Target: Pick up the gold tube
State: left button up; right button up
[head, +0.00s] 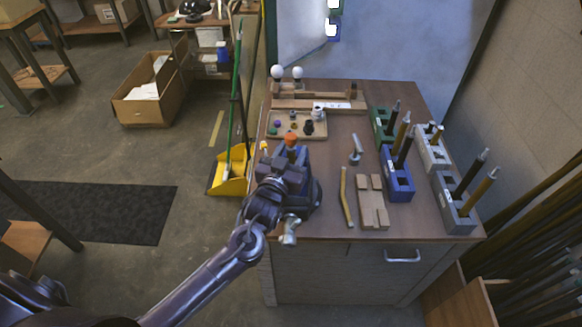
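Several gold tubes show in the head view. A slim, slightly bent gold one (346,197) lies on the table. Others stand upright in holders: one (403,127) in the blue holder (398,183), one (480,188) in the front grey holder (457,212), and a shorter one (437,134) in the rear grey holder (432,152). My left gripper (281,180) is at the table's left edge, overlapping a dark blue vise-like device (303,190). It is apart from the gold tubes. Its fingers blend into the device, so their opening is unclear. My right gripper is out of view.
A wooden block (373,203) lies by the bent tube, with a small metal part (356,150) behind. A wall bounds the right. Bare tabletop shows centrally.

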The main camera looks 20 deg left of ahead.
pick_arm(q)
grip_shut()
